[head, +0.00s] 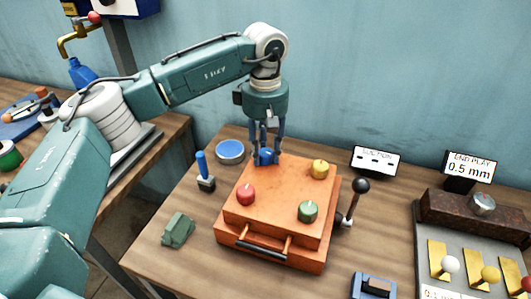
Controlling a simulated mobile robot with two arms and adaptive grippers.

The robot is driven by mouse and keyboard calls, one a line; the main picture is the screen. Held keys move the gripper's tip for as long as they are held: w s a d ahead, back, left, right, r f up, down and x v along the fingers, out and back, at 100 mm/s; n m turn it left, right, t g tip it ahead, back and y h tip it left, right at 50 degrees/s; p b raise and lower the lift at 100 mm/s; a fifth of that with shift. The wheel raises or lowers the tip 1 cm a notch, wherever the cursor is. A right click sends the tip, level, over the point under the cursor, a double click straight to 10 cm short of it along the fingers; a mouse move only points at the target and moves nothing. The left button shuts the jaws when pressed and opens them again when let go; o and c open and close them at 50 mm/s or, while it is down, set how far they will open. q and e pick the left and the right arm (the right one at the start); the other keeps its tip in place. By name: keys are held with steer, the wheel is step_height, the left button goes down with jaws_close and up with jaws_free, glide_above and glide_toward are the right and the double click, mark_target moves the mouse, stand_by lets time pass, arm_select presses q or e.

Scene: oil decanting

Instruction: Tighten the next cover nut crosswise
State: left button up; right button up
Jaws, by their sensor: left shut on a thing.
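An orange cover (272,205) on a box-like housing sits on the wooden table. A red nut (246,194) is at its left corner, a yellow nut (320,169) at its back right, and a green nut (308,211) at its front right. My left gripper (265,154) points down at the back left corner, shut on a blue nut (264,158). The fingers partly hide the blue nut. My right gripper is not in view.
A black-knobbed lever (359,188) rises right of the housing. A blue-handled tool (203,170), a round blue-topped tin (230,152) and a green block (178,230) stand to the left. A sign reading END PLAY 0.5 mm (470,168) stands at the back right.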

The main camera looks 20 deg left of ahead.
mark_target(265, 150)
arm_select(q)
steer(key=shift+w+r+m, duration=0.15)
steer(key=shift+r+m, duration=0.05)
steer(key=shift+m, duration=0.9)
steer(key=o, duration=1.1)
steer(key=shift+o, duration=0.2)
steer(key=shift+f, duration=0.1)
step_height(265, 150, up, 12)
steer(key=shift+a, duration=0.1)
